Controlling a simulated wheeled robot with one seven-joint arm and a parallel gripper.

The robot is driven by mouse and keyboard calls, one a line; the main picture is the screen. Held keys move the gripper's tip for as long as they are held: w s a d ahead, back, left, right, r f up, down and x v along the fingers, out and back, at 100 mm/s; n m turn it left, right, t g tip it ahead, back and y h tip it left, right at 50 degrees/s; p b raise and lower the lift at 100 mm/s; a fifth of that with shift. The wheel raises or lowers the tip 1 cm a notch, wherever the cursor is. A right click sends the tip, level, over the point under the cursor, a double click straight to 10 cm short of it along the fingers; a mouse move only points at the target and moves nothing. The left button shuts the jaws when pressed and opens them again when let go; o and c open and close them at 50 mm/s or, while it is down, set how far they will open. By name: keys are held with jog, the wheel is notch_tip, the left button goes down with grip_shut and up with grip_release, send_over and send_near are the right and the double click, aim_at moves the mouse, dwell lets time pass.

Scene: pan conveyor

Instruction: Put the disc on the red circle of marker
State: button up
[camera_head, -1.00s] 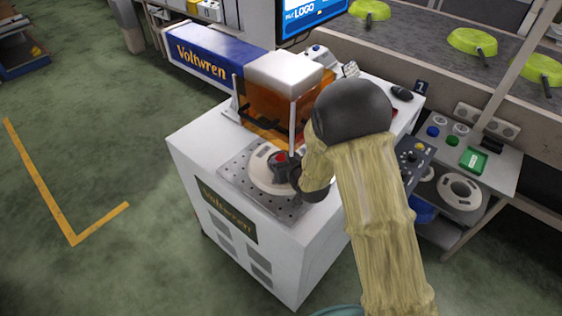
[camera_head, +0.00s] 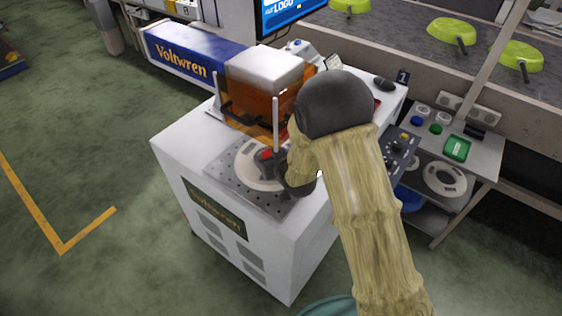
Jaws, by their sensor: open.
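A cream disc (camera_head: 246,174) lies on a perforated metal plate (camera_head: 228,181) on top of the white machine. My gripper (camera_head: 266,158), dark with a bit of red showing, is over the right part of this disc and hides some of it. The jaws are open, but the fingertips are too small to tell whether they touch the disc. A second pale ring-shaped disc (camera_head: 462,186) lies on the lower shelf of the side bench at right. I cannot make out a red circle of marker; my arm covers part of the machine top.
An orange see-through guard (camera_head: 247,105) with a pale upright post (camera_head: 276,120) stands just behind the disc. The side bench (camera_head: 480,160) carries a green tray (camera_head: 457,148). Behind it a conveyor (camera_head: 400,32) bears green pans (camera_head: 451,31).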

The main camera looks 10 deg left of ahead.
jog(key=v, duration=1.1)
jog(key=shift+d+r, duration=0.1)
jog(key=shift+r, duration=0.05)
jog(key=shift+s+d+r, duration=0.1)
jog(key=shift+s+r, duration=0.1)
jog(key=shift+s, duration=0.15)
jog(key=shift+w+d+h, duration=0.15)
jog(key=shift+d+h, duration=0.15)
jog(key=shift+d, duration=0.05)
jog(key=s+d+r+m+g+h, duration=0.1)
jog(key=s+d+m+g+h, duration=0.2)
jog(key=d, duration=1)
jog(key=s+d+r+m+g+h, duration=0.2)
jog(key=s+d+m+g+h, duration=0.2)
jog(key=s+d, duration=0.4)
jog(key=d, duration=0.5)
jog(key=shift+s+r+m, duration=0.15)
jog(key=shift+s+m, duration=0.15)
jog(key=shift+s, duration=0.1)
